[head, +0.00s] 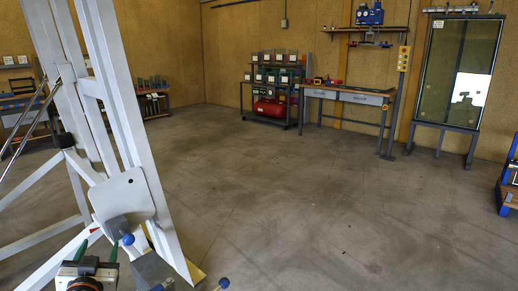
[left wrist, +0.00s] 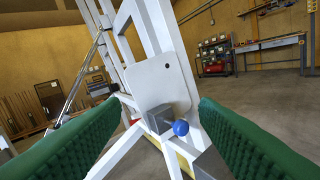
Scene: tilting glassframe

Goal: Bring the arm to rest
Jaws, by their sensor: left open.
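My left gripper (head: 98,250) shows at the lower left of the head view, with green finger pads spread apart. In the left wrist view the two green pads (left wrist: 155,108) are wide apart with nothing held between them. Beyond them stands the white tilting frame (head: 120,90) with a rounded plate (head: 122,196) and a blue ball knob (head: 127,239). In the left wrist view the knob (left wrist: 180,127) appears between the pads; the pads do not visibly touch it. My right gripper is not in view.
A second blue knob (head: 223,283) shows at the bottom edge. A workbench (head: 345,95), a shelf rack (head: 272,90) and a glass panel on a stand (head: 440,80) stand along the back wall. A blue rack (head: 507,190) is at the right edge. The middle floor (head: 300,200) is clear.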

